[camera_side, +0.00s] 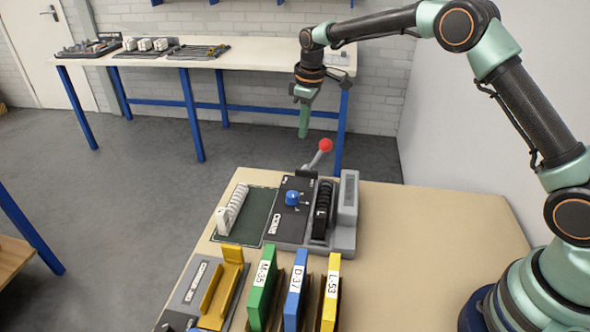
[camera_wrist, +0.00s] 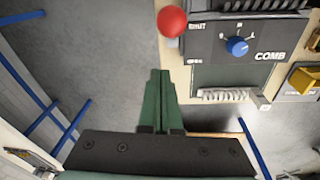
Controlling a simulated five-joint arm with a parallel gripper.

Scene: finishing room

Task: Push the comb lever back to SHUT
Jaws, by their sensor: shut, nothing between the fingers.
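The comb machine (camera_side: 288,222) stands on the near table, a grey and black unit with a blue dial (camera_side: 292,197). Its lever ends in a red ball knob (camera_side: 326,145) and slants up to the right from the machine's back edge. In the wrist view the red knob (camera_wrist: 171,22) shows at the top, beside the SHUT marking (camera_wrist: 197,27); an OPEN marking (camera_wrist: 195,62) lies lower. The lever's rod is hidden there. My gripper (camera_side: 303,135) is shut and empty, pointing down, left of the knob in the side view and apart from it. Its green fingers (camera_wrist: 160,74) show below the knob in the wrist view.
A white comb strip (camera_side: 232,208) lies on a green mat left of the dial. Green, blue and yellow upright folders (camera_side: 295,288) and a yellow holder (camera_side: 222,290) stand nearer. The table's right side is bare. A long bench (camera_side: 240,52) stands behind.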

